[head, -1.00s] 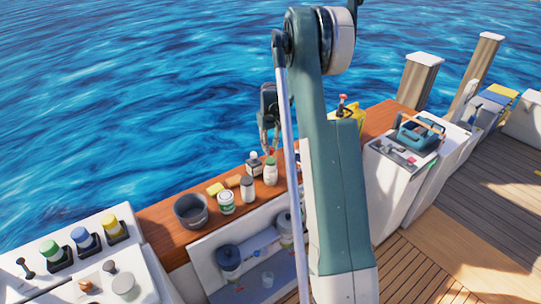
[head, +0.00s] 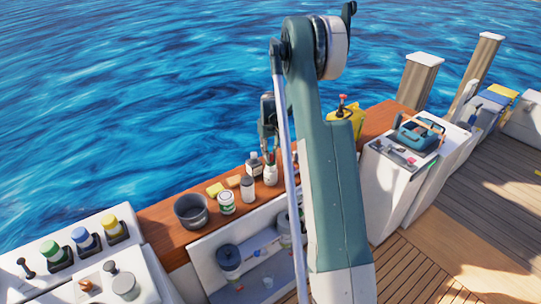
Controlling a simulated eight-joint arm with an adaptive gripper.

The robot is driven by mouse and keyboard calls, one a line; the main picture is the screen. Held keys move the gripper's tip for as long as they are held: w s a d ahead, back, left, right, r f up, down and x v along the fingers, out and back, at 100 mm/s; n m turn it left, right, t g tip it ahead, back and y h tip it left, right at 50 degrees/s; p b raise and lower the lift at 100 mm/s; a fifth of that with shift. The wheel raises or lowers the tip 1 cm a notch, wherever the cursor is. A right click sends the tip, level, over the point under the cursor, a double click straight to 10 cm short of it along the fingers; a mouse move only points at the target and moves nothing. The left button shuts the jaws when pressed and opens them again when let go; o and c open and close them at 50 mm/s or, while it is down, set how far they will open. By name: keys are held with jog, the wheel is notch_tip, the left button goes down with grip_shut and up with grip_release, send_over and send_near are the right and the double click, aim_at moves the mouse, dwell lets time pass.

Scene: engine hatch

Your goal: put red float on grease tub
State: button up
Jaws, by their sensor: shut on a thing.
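My gripper (head: 268,152) points down over the wooden ledge, just above and in front of a pale jar (head: 270,177). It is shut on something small. A speck of red showed at its fingertips a moment ago, so this looks like the red float, but the float is hardly visible now. A white tub with a green label (head: 226,203), likely the grease tub, stands on the ledge to the left, apart from the gripper. Whether the fingertips touch the jar cannot be told.
On the wooden ledge (head: 160,213) stand a dark bucket (head: 190,211), yellow sponges (head: 214,189), a dark-lidded jar (head: 247,189) and a white bottle (head: 254,167). A yellow can (head: 350,117) stands beyond my arm. Water lies behind the ledge.

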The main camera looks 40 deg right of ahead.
jog(key=shift+f, duration=0.15)
jog(key=shift+o, duration=1.3)
jog(key=o, duration=0.5)
jog(key=shift+c, duration=0.2)
notch_tip(320, 180, up, 12)
jog(key=shift+r, duration=0.2)
